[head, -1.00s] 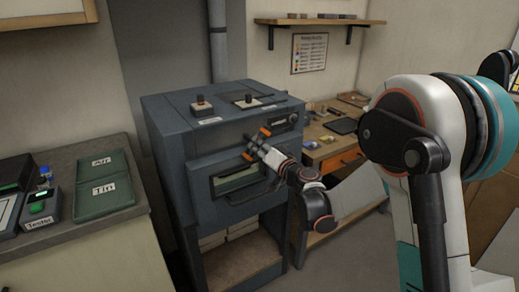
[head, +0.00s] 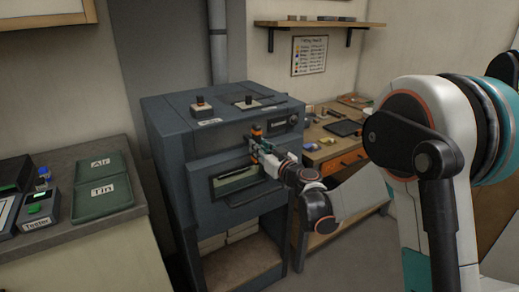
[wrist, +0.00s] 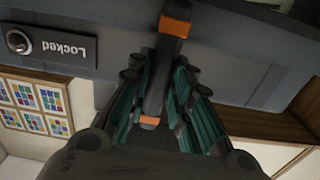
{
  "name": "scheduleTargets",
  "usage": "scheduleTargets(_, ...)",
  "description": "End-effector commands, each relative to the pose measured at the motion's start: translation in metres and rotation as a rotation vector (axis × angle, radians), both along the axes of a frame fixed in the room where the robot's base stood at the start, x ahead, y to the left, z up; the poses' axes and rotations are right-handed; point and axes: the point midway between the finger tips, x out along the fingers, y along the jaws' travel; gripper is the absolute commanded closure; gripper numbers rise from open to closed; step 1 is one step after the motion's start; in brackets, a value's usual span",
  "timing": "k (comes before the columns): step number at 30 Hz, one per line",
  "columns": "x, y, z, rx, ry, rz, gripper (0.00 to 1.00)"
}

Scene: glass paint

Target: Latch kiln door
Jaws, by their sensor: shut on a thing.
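The kiln (head: 165,125) is a dark blue-grey cabinet in the head view. Its door (head: 205,200) has a window and a bar handle across its front; I cannot tell if it is fully flush. The latch lever (head: 257,132) is a dark bar with orange ends at the door's upper edge. In the wrist view the lever (wrist: 156,85) lies between the teal fingers of my gripper (wrist: 158,78), which is shut on it. My gripper (head: 260,147) partly hides the lever in the head view. The lever stands near upright.
A lock plate reading "Locked" (wrist: 62,47) is beside the lever. A counter (head: 90,225) with green trays (head: 102,198) and a tester (head: 40,208) is at left. A wooden desk (head: 335,150) stands right of the kiln. An open shelf (head: 235,262) lies below the door.

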Motion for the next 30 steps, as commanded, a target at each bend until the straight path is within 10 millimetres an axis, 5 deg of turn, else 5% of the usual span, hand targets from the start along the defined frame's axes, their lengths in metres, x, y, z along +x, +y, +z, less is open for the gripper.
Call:
scheduleTargets(17, -0.0005, -0.0002, -0.0008, -0.032, -0.020, 0.000, 1.00)
scheduleTargets(18, -0.0005, -0.0002, -0.0008, -0.032, -0.020, 0.000, 0.78)
scheduleTargets(21, -0.0003, -0.0002, -0.0006, -0.031, -0.020, 0.000, 0.60)
scheduleTargets(30, -0.0005, -0.0003, -0.0002, -0.029, -0.020, 0.000, 0.60)
